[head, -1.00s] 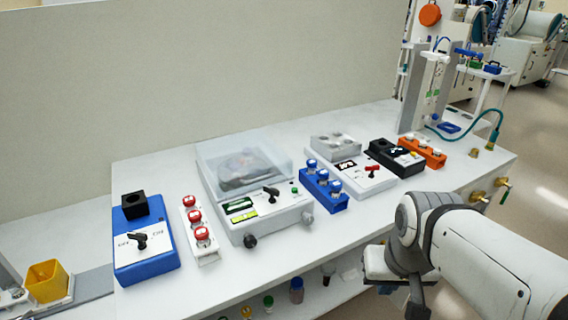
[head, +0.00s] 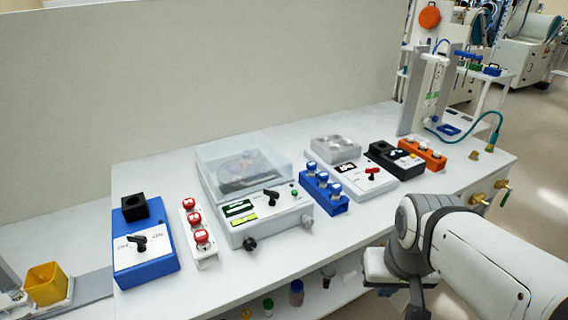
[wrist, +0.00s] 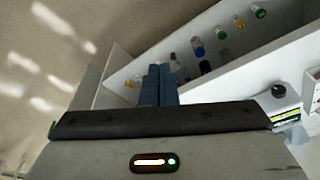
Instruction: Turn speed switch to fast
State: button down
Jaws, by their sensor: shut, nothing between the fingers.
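Several devices with turn switches stand on the white bench. A blue box (head: 146,262) at the left has a black lever switch (head: 139,243) on a white label. A grey-white device with a clear lid (head: 262,227) has a black lever switch (head: 271,196) on its front panel. A white device (head: 352,182) has a red switch (head: 372,174). The labels are too small to read, so I cannot tell which is the speed switch. My gripper (wrist: 158,70) is shut and empty in the wrist view, in front of the bench and apart from all switches.
An orange rack (head: 422,153) and a black box (head: 397,160) are at the far right. Bottles stand on a shelf (wrist: 220,70) under the bench. Floor is free before the bench.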

aim_at(275, 194)
jog(key=z, duration=0.05)
jog(key=i, duration=0.7)
jog(key=u, duration=1.15)
